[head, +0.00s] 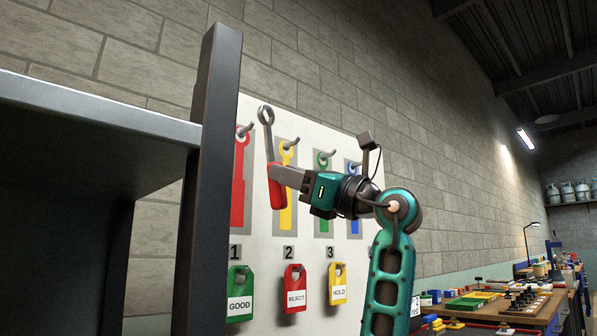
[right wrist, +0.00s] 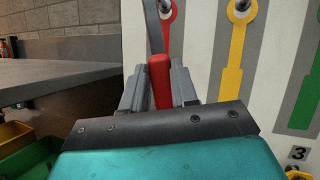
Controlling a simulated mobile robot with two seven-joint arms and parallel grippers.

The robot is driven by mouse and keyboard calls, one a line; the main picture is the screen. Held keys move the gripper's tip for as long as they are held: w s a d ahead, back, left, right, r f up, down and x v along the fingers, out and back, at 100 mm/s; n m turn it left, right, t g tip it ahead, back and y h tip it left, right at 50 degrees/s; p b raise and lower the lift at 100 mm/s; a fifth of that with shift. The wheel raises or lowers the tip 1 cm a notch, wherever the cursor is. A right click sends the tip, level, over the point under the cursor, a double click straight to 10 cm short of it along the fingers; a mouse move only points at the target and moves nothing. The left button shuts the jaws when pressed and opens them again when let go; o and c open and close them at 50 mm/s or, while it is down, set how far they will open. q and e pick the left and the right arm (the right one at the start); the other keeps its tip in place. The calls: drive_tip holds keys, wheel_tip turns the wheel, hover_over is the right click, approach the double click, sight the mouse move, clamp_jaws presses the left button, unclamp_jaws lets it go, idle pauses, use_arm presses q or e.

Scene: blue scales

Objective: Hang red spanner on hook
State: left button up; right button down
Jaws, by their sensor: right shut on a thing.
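The red spanner (head: 276,189) has a red handle and a grey shaft with a ring end at the top. My right gripper (head: 280,178) is shut on its handle and holds it nearly upright, ring up, in front of the white tool board (head: 262,240). In the right wrist view the red handle (right wrist: 160,80) sits between the fingers. The red outline's hook (head: 245,130) is left of the spanner's ring in the head view, and the ring appears apart from it. The red outline (head: 238,195) is partly hidden by a dark post. My left gripper is not in view.
Yellow, green and blue outlines with hooks (head: 291,142) continue rightward. Below hang GOOD (head: 239,285), REJECT (head: 294,300) and HOLD (head: 338,290) tags. A dark shelf post (head: 208,180) stands close at left. A cluttered workbench (head: 500,308) is at right.

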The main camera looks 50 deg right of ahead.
sight(268, 187)
drive_tip(key=shift+w+d+f+p, duration=0.1)
drive_tip(key=shift+w+d+p, duration=0.05)
drive_tip(key=shift+w, duration=1.3)
drive_tip(key=shift+w+d+p, duration=0.15)
drive_tip(key=shift+w, duration=1.3)
drive_tip(key=shift+w+d+f, duration=0.1)
drive_tip(key=shift+w+f, duration=0.25)
drive_tip(key=shift+f, duration=0.05)
drive_tip(key=c, duration=0.8)
unclamp_jaws()
drive_tip(key=shift+s, duration=0.15)
drive_tip(key=shift+s+a+b, duration=0.2)
drive_tip(key=shift+s+b, duration=0.15)
drive_tip(key=shift+s, duration=1.3)
drive_tip(key=shift+s+a+b, duration=0.2)
drive_tip(key=shift+s+b, duration=0.1)
drive_tip(key=shift+s, duration=1.35)
